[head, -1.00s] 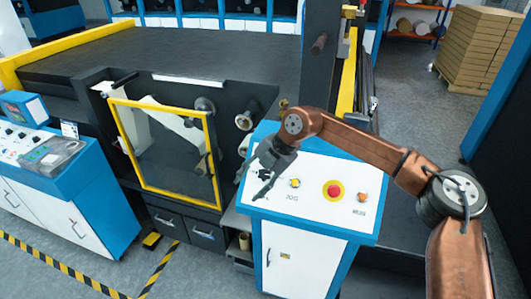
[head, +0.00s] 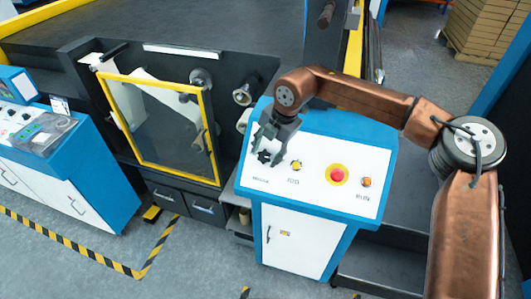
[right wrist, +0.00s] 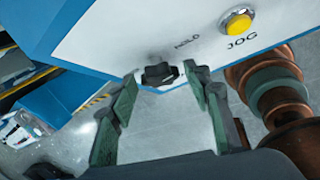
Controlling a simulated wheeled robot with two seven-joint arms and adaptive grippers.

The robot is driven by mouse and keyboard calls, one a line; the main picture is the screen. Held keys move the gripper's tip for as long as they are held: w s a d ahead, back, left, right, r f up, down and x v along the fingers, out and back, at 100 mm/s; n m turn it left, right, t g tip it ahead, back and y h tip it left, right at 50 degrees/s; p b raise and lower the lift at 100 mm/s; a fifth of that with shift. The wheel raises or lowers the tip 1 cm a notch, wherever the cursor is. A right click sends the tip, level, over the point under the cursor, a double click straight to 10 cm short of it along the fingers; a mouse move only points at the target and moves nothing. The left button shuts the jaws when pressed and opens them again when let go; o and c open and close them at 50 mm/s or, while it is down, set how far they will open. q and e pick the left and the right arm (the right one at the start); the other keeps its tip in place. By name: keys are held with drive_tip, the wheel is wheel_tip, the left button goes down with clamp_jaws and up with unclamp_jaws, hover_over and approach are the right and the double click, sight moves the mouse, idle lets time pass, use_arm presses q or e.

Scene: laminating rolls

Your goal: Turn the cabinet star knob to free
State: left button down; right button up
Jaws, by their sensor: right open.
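The black star knob (head: 264,157) is on the sloping white panel of the blue cabinet (head: 312,240), at the panel's left end. In the right wrist view the knob (right wrist: 160,74) shows dark and lobed, between the tips of my open fingers. My right gripper (head: 268,151) is at the knob with its jaws apart; its fingers (right wrist: 162,85) stand on either side of the knob with a gap showing. I cannot tell whether a fingertip touches it. My left gripper is not in view.
On the same panel are a yellow JOG button (head: 296,165), a red emergency button (head: 338,175) and an orange button (head: 367,182). A yellow-framed machine window (head: 213,135) stands to the left. Floor in front of the cabinet is clear.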

drive_tip(key=shift+a+f, duration=0.1)
drive_tip(key=shift+f, duration=0.15)
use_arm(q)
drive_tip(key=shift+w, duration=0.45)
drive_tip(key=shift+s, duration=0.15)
use_arm(e)
drive_tip(key=shift+c, duration=0.4)
drive_tip(key=c, duration=1.1)
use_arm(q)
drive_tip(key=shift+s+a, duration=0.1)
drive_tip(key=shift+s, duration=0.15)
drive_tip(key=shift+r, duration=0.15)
